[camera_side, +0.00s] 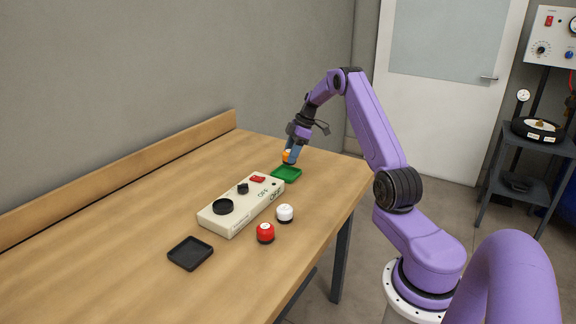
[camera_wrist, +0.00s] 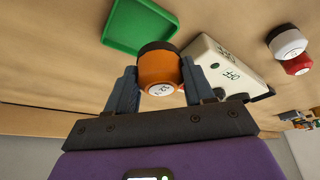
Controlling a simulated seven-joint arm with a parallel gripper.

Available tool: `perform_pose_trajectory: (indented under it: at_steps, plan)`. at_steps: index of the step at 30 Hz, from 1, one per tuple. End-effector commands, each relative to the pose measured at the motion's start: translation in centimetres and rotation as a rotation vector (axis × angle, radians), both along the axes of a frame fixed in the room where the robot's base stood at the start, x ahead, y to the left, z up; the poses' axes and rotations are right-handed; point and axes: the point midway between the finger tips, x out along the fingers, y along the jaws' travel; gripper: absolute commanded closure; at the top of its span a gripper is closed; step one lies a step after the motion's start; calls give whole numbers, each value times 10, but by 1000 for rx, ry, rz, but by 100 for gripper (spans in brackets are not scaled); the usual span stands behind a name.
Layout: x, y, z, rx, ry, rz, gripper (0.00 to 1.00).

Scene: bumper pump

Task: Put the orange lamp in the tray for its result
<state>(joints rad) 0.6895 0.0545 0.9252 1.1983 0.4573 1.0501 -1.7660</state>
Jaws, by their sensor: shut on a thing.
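The orange lamp (camera_wrist: 158,70) has an orange body, a dark band at one end and a white marked face at the other. My gripper (camera_wrist: 160,88) is shut on it, one finger on each side. In the side view my gripper (camera_side: 294,151) holds the orange lamp (camera_side: 287,156) at the far end of the table, just behind the green tray (camera_side: 286,174). The green tray also shows in the wrist view (camera_wrist: 139,27) and looks empty. A black tray (camera_side: 190,253) lies empty at the near end. I cannot tell whether the lamp touches the table.
A cream control box (camera_side: 240,207) with a black round socket, a dark knob and a red switch stands between the trays. A white lamp (camera_side: 285,213) and a red lamp (camera_side: 265,233) stand beside it, toward the table's right edge. The table's left side is clear.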

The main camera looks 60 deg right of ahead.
Motion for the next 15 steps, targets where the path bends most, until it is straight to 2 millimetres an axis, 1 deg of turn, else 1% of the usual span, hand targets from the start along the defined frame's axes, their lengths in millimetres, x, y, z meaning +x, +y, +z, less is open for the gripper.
perform_pose_trajectory:
  at_steps: [1,3,6,15]
  plan:
    - [5,-3,-8,1,1,0,84]
    - [10,-7,-16,0,0,0,84]
    - [16,-11,-23,-1,-1,0,84]
    - [22,-16,-33,-1,-1,0,84]
